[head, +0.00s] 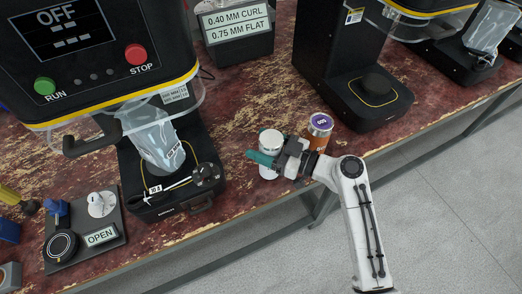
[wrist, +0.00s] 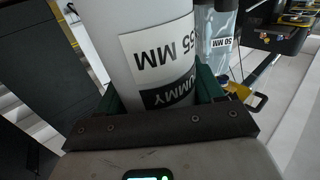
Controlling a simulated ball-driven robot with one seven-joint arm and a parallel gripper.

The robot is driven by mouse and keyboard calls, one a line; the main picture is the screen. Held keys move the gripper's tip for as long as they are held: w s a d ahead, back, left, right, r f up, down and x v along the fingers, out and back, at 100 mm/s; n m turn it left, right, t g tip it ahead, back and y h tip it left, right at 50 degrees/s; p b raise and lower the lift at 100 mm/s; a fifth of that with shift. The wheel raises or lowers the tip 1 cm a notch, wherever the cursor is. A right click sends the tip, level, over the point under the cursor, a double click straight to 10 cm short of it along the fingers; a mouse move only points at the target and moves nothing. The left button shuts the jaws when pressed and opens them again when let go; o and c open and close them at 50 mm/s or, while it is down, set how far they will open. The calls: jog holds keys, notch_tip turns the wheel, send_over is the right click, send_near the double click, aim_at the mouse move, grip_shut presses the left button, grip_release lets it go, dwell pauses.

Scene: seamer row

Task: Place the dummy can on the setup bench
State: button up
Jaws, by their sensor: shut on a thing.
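The dummy can (head: 270,140) is white, with a label reading "MM" and "DUMMY" in the wrist view (wrist: 135,30). My gripper (head: 266,158) has green fingers and is shut around the can's side. The can looks upright at the front edge of the worn red bench top (head: 240,110); I cannot tell whether its base touches the bench. The lower part of the can is partly hidden by the gripper. No sign names the setup bench.
An orange can with a purple lid (head: 319,128) stands close right of my gripper. Another black machine (head: 365,95) is at right. A tool board (head: 85,235) with an "OPEN" sign lies at lower left.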

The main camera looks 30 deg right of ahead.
jog(key=shift+w+a+f, duration=0.2)
jog(key=shift+f, duration=0.05)
jog(key=shift+w+f, duration=0.1)
jog(key=shift+f, duration=1.5)
jog(key=shift+f+b, duration=0.2)
jog(key=shift+b, duration=0.1)
jog(key=o, duration=1.2)
jog(key=shift+r, duration=0.1)
